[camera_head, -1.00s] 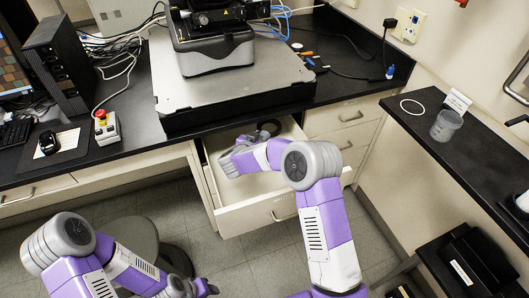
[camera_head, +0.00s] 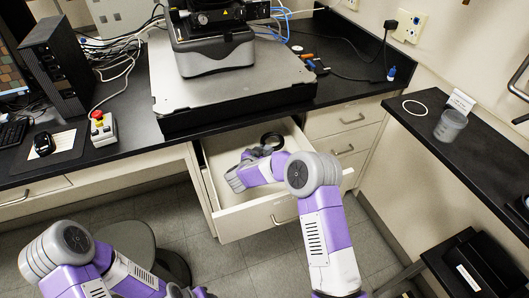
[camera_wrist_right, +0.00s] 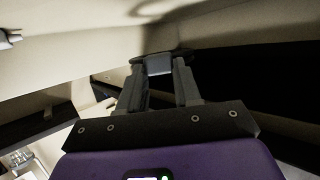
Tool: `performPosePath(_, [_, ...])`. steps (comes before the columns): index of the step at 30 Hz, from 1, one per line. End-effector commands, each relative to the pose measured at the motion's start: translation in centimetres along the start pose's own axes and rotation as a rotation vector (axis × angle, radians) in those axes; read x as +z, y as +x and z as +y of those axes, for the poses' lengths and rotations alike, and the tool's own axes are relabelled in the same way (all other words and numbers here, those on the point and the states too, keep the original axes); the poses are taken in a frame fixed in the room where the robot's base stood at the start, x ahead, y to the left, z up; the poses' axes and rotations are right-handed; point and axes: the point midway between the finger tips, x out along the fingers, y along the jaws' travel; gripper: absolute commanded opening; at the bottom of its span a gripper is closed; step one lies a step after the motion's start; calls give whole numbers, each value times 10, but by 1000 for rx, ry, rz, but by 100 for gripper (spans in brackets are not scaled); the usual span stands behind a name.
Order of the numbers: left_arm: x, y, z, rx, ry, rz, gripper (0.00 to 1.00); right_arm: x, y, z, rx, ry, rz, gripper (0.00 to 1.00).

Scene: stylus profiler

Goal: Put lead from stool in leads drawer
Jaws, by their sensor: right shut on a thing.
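The leads drawer (camera_head: 232,222) stands open below the bench. A dark coiled lead (camera_head: 271,138) is inside its opening, toward the back right. My right gripper (camera_head: 257,152) reaches into the drawer, beside the coil. In the right wrist view, my right gripper (camera_wrist_right: 160,80) is shut on a dark piece of the lead (camera_wrist_right: 160,63); most of the lead is hard to make out there. The grey round stool (camera_head: 135,237) is at lower left, partly behind my left arm. My left gripper (camera_head: 203,293) is at the bottom edge, mostly cut off, its jaws unclear.
The profiler (camera_head: 213,50) stands on a thick plate (camera_head: 185,92) on the black bench above the drawer. Closed drawers (camera_head: 347,120) are to the right.

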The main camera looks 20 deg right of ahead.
Motion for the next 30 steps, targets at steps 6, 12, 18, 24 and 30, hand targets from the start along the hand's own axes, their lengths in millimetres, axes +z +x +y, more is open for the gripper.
performPosePath(6, [0, 2, -1, 0, 0, 0, 43, 7, 3, 0, 0, -2, 1, 0])
performPosePath(12, [0, 3, -1, 0, 0, 0, 43, 11, 4, 0, 0, -1, 0, 0])
performPosePath(18, [0, 3, -1, 0, 0, 0, 43, 11, 4, 0, 0, -1, 0, 57])
performPosePath(24, [0, 3, -1, 0, 0, 0, 43, 11, 4, 0, 0, -1, 0, 59])
performPosePath(30, [0, 0, 0, 0, 0, 0, 43, 1, 0, 0, 0, 1, 0, 59])
